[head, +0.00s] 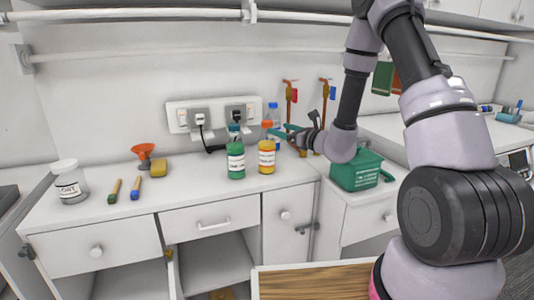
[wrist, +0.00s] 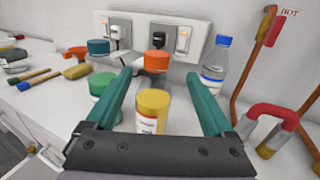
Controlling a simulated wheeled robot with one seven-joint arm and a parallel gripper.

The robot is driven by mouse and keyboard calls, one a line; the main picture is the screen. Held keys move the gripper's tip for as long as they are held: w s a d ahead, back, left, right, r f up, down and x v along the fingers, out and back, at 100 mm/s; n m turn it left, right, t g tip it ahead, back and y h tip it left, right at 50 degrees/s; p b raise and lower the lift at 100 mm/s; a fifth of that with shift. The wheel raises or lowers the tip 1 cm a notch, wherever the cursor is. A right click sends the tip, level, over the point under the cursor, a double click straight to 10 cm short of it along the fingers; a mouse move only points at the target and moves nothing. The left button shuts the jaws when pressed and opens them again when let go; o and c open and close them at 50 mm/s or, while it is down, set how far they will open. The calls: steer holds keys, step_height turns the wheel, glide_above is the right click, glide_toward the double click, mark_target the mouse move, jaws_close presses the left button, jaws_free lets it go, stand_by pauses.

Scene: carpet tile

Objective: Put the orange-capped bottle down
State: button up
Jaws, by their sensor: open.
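The orange-capped bottle (head: 267,125) stands upright on the white counter, behind a yellow jar that hides most of its body. In the wrist view its orange cap (wrist: 156,60) shows between and beyond my teal fingertips. My gripper (head: 275,132) reaches in from the right at about cap height. Its fingers are spread apart in the wrist view (wrist: 160,76), with nothing clamped between them. I cannot tell whether a finger touches the bottle.
The yellow jar (head: 267,160) stands in front, a green jar (head: 236,162) to its left. A teal-capped bottle (wrist: 98,48) and a blue-capped clear bottle (wrist: 216,62) stand close by. The counter's middle-left front is free.

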steer(key=x, duration=1)
steer(key=shift+s+a+r, duration=0.1)
steer(key=shift+a, duration=0.25)
jaws_close()
stand_by(0.9)
